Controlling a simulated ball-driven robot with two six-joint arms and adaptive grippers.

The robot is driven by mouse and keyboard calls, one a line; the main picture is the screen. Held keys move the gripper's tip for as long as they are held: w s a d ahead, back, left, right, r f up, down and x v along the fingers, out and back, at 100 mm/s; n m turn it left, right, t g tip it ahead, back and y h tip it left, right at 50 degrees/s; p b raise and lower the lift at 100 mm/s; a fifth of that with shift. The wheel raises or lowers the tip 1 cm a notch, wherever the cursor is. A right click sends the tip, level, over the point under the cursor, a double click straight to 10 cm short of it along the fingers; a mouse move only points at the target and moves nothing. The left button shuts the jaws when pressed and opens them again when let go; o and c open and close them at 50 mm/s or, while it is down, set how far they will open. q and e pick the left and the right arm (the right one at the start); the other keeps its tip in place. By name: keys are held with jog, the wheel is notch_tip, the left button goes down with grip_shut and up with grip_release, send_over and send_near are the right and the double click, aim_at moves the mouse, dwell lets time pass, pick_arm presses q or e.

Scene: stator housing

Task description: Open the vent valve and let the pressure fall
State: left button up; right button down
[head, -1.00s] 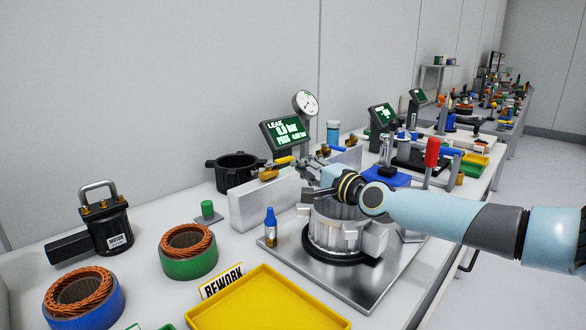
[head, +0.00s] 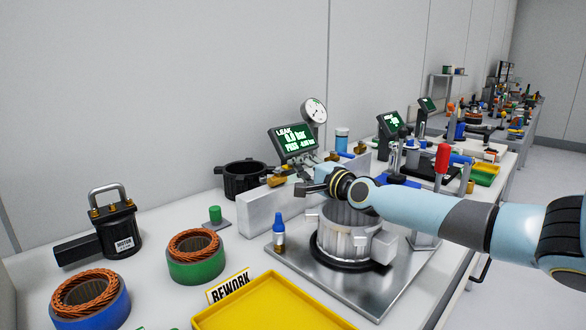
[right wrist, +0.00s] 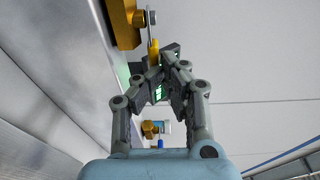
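The brass vent valve (head: 277,181) is mounted at the top of a grey block, and it also shows at the top of the right wrist view (right wrist: 125,22). Its yellow lever (right wrist: 153,50) points along the valve, close to my fingertips. My right gripper (right wrist: 170,66) has its fingers apart, with a narrow gap between the pads and nothing seen held. In the head view my right gripper (head: 299,178) is beside the valve and hides part of the lever. The leak display (head: 292,143) reads about 0.0 bar with PASS below. The round gauge (head: 315,111) stands behind it. My left gripper is out of view.
A finned stator housing (head: 345,240) stands on a metal plate (head: 375,290) under my right forearm. The grey block (head: 262,213) is left of it. A second brass valve with a blue lever (right wrist: 150,128) is nearby.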

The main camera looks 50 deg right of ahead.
jog(key=s+a, duration=0.2)
jog(key=s, duration=0.9)
jog(key=shift+s, duration=0.3)
jog(key=shift+d+f, duration=0.1)
